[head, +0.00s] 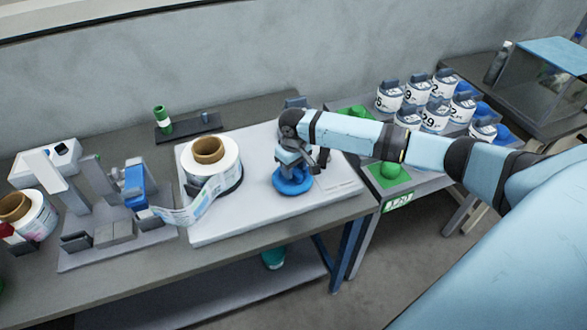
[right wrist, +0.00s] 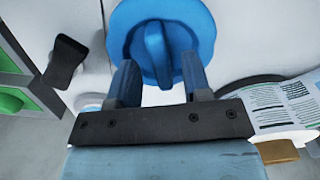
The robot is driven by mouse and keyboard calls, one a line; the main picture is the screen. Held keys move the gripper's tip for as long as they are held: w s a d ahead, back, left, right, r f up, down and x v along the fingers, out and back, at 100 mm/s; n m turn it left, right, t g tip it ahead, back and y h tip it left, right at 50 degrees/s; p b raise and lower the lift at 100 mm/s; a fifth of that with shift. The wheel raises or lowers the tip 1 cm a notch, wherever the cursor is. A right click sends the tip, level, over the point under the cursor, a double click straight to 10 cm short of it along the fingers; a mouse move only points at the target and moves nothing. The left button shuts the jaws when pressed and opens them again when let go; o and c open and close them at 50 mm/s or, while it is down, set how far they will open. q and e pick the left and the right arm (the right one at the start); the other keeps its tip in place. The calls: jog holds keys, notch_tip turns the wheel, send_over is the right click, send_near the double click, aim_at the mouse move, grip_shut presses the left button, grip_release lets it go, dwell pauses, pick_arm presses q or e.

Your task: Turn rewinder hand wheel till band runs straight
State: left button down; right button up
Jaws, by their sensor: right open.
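The blue hand wheel (head: 292,180) lies on the white base plate (head: 230,225) of the rewinder. It fills the top of the right wrist view (right wrist: 160,35), with a raised bar across its middle. My right gripper (head: 290,160) is over the wheel, and in the right wrist view its open fingers (right wrist: 158,78) reach toward the wheel's near rim with the bar between their lines. I cannot tell whether they touch it. The rewinder reel (head: 212,165) with a brown core stands left of the wheel. The printed band (head: 190,207) runs from it leftward to the labeller and looks slanted. My left gripper is not in view.
The labeller (head: 115,200) and another reel (head: 28,213) stand on the left of the table. A green bottle (head: 162,120) stands on a dark tray behind. To the right, a second table holds several numbered jars (head: 435,117) and a green pad (head: 390,172).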

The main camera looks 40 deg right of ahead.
jog(key=shift+f, duration=0.6)
